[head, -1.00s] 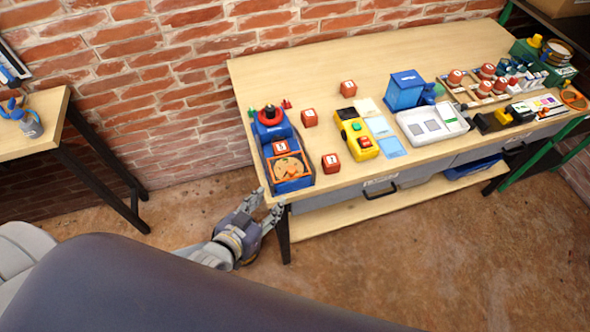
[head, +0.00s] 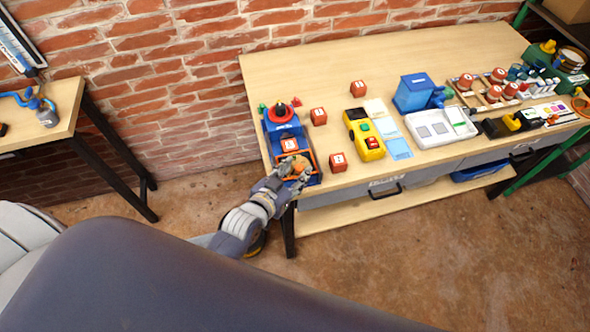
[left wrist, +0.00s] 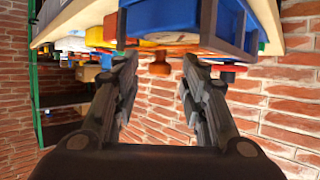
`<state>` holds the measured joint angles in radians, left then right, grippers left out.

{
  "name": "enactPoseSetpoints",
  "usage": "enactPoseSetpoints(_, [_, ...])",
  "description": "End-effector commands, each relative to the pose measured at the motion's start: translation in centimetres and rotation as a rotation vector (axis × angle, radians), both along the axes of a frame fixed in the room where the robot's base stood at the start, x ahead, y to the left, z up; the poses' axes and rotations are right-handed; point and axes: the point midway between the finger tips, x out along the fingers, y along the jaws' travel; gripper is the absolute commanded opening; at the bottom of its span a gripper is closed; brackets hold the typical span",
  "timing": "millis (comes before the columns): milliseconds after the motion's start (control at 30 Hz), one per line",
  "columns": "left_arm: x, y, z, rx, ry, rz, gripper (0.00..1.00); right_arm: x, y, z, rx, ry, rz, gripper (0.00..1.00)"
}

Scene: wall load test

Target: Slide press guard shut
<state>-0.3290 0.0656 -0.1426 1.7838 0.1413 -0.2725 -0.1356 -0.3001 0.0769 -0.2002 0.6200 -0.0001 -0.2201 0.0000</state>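The blue press (head: 280,128) stands at the left end of the workbench, with a black-and-red knob on top. A red-orange cube with white marks sits on it. An orange-framed part (head: 311,156), which looks like the guard, surrounds a tan round piece at the press's front. My left gripper (head: 291,180) is at the bench's front left corner, over the front of the press and partly hiding it. I cannot tell whether it touches. My right gripper is not in view.
Several red cubes (head: 318,116) stand right of the press. A yellow box with buttons (head: 364,138), a blue bin (head: 411,95) and a white tray (head: 425,132) are further along the workbench (head: 300,75). Bare floor (head: 400,250) lies in front.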

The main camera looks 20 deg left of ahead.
Motion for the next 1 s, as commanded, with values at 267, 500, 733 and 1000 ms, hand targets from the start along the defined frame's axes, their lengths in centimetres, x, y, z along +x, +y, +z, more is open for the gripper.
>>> enactPoseSetpoints(267, [0.4, -0.1, -0.2, 0.000, 0.000, 0.000, 0.40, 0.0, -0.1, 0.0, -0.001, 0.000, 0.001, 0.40])
enactPoseSetpoints(500, [0.3, -0.1, -0.2, 0.000, 0.001, 0.000, 0.06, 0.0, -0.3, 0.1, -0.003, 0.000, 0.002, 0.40])
enactPoseSetpoints(733, [0.6, 0.1, -0.2, 0.001, 0.000, 0.000, 0.00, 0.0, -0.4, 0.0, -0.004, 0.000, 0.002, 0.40])
enactPoseSetpoints(1000, [5.0, 3.0, -0.3, 0.004, -0.004, -0.003, 0.00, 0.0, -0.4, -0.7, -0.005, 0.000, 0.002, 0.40])
